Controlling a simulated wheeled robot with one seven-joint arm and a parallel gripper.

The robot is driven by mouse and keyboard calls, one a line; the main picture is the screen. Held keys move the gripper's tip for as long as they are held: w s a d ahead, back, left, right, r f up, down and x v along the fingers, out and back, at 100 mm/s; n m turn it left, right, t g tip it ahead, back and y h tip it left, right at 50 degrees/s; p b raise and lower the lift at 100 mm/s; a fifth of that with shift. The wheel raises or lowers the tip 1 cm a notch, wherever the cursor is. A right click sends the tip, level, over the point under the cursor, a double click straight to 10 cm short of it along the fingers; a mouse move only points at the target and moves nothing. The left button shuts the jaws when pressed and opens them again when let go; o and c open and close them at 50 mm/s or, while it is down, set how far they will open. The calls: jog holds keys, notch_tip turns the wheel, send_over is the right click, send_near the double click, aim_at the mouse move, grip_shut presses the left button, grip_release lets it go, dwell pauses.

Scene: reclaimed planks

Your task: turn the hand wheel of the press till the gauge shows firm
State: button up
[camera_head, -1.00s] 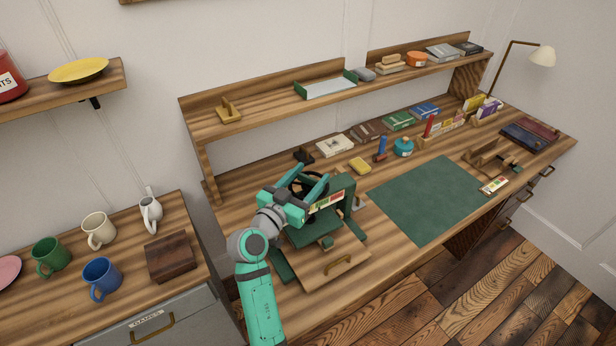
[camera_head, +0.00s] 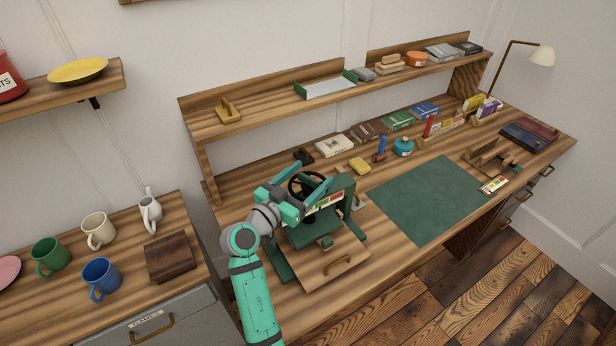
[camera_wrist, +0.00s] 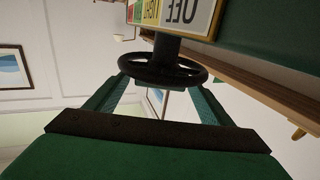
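The green press (camera_head: 342,198) stands on the left part of the desk. Its black hand wheel (camera_head: 307,182) is partly hidden by my gripper in the head view. The wheel (camera_wrist: 162,70) shows nearly edge-on in the wrist view. My gripper (camera_head: 308,186) is at the wheel, its teal fingers spread. In the wrist view the fingers (camera_wrist: 162,92) lie towards opposite sides of the rim; I cannot tell whether they touch it. The gauge strip (camera_head: 325,203) has coloured bands. In the wrist view the gauge (camera_wrist: 170,14) is cut off, its lettering inverted; I cannot make out a pointer.
A green mat (camera_head: 428,198) lies right of the press. A yellow block (camera_head: 360,165), a blue-handled stamp (camera_head: 381,149) and a teal bottle (camera_head: 403,147) stand behind it. A shelf (camera_head: 270,105) runs above the desk's back. Mugs stand on the left cabinet.

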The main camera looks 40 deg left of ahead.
jog(key=s, duration=1)
jog(key=shift+s, duration=0.3)
jog(key=shift+a, duration=0.1)
jog(key=shift+s, duration=0.15)
dwell(0.6)
